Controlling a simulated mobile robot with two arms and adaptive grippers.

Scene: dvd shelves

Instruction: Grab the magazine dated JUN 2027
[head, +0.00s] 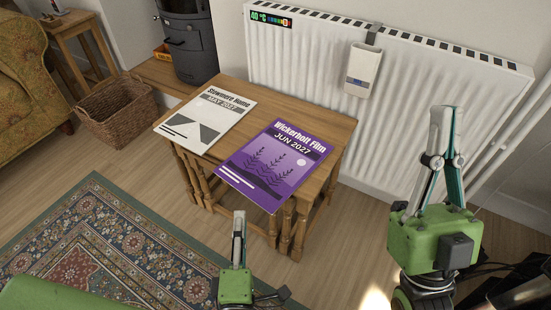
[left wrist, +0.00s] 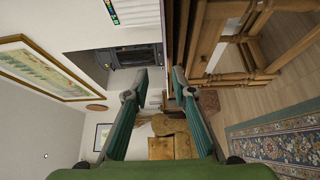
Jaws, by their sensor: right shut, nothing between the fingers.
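The purple "Wickerbolt Film" magazine dated JUN 2027 (head: 273,165) lies flat on the right part of a wooden table, its near corner at the front edge. A white and grey "Stowmere Home" magazine dated MAY 2027 (head: 205,119) lies to its left. My left gripper (head: 239,214) is in front of the table, nearer to me than the purple magazine and apart from it. The left wrist view shows its fingers (left wrist: 161,76) spread with nothing between them. My right gripper (head: 442,110) points up, shut and empty, to the right of the table in the picture.
The wooden table (head: 325,122) stands before a white radiator (head: 310,55) with a small white box on it. A dark stove (head: 188,40) is behind at the left. A wicker basket (head: 118,112), an armchair (head: 22,70) and a patterned rug (head: 95,245) are at the left.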

